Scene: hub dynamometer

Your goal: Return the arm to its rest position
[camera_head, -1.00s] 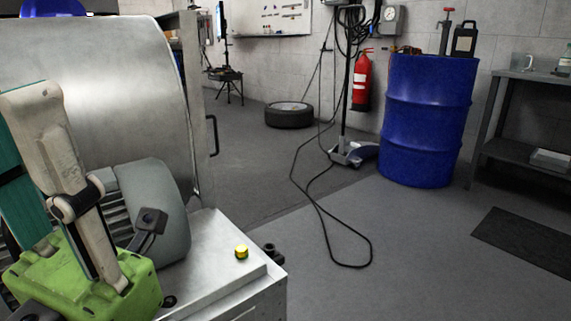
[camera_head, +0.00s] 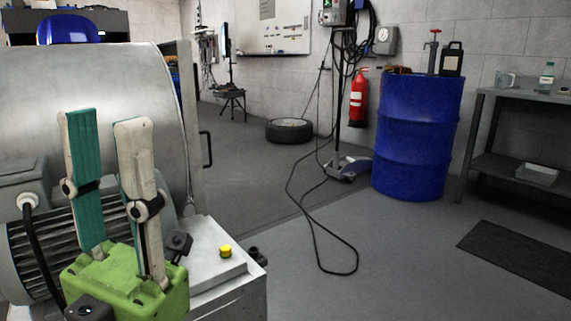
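My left gripper (camera_head: 105,118) has a green body and two pale fingers with teal pads. It stands at the lower left with its fingers pointing up. The fingers are apart with nothing between them, so it is open and empty. It is in front of a grey finned motor (camera_head: 35,255) and a large metal drum housing (camera_head: 100,80) in the picture; the distance between them is hard to judge. My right gripper is not in view.
A metal cabinet top with a yellow button (camera_head: 225,251) lies just right of the gripper. A black cable (camera_head: 322,240) loops on the floor. A blue barrel (camera_head: 417,140), a fire extinguisher (camera_head: 359,98) and a grey workbench (camera_head: 520,95) stand farther right.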

